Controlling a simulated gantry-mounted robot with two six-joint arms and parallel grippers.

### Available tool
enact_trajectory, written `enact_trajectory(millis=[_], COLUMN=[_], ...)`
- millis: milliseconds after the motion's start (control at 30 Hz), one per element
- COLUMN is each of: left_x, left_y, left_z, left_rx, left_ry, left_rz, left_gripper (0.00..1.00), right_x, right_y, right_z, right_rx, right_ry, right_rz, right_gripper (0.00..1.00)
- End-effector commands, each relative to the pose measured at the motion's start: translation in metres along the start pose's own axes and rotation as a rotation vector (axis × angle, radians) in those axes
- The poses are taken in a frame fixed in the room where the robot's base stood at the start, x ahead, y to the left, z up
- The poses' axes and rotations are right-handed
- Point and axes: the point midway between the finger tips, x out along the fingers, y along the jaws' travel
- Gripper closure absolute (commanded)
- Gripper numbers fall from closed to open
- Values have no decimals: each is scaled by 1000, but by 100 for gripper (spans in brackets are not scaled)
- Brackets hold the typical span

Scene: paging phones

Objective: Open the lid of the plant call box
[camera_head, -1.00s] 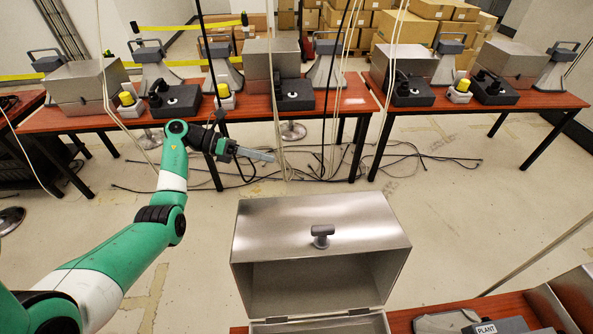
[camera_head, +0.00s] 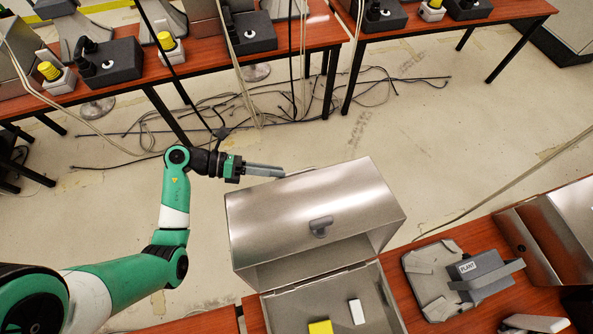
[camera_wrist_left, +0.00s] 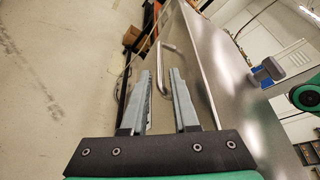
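The plant call box stands at the table's near edge in the head view. Its brushed-steel lid (camera_head: 290,215) is raised, with a grey T-shaped knob (camera_head: 320,226) on its face. The open base (camera_head: 290,302) shows below it, with a yellow piece (camera_head: 320,327) and a white piece (camera_head: 357,311) inside. My left gripper (camera_head: 282,171) is at the lid's far upper edge. In the left wrist view the left gripper (camera_wrist_left: 162,72) has its fingers apart, with a bent metal bar (camera_wrist_left: 165,55) beside the lid's steel (camera_wrist_left: 225,60) at the fingertips. Contact cannot be told. My right gripper is out of view.
A grey unit labelled PLANT (camera_head: 480,270) sits on the near table, right of the box. Another steel box (camera_head: 555,235) stands farther right. Desks with phones (camera_head: 110,60) line the back.

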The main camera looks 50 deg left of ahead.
Motion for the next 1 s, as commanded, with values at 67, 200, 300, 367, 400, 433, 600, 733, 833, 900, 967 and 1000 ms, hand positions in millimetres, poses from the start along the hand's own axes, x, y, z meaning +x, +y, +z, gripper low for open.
enact_trajectory(millis=[67, 200, 300, 367, 400, 433, 600, 733, 833, 900, 967, 1000], left_x=[20, 47, 58, 62, 64, 65, 65, 64, 64, 64, 64, 64], left_y=[-1, 0, 0, 0, 0, 0, 0, 0, 0, 0, 0, 0], left_z=[-1, -1, 0, 0, 0, 0, 0, 0, 0, 0, 0, 0], left_rx=[1, 2, 2, 2, 2, 1, 1, 1, 1, 1, 1, 1], left_ry=[5, 3, 2, 0, 0, 0, -1, -1, -1, -1, -1, -1], left_rz=[-4, -1, -1, 0, 1, 1, 1, 2, 2, 1, 1, 1], left_gripper=[72, 72, 72, 72, 72, 72, 72, 88, 100, 100, 100, 100], right_x=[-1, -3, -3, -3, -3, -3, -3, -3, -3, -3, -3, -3], right_y=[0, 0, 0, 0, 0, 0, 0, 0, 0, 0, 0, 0], right_z=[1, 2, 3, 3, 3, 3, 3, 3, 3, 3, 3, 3], right_rx=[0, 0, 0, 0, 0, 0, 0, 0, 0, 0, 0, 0], right_ry=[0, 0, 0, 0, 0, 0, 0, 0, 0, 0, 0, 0], right_rz=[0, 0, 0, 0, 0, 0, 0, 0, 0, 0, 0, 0], right_gripper=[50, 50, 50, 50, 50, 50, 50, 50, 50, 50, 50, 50])
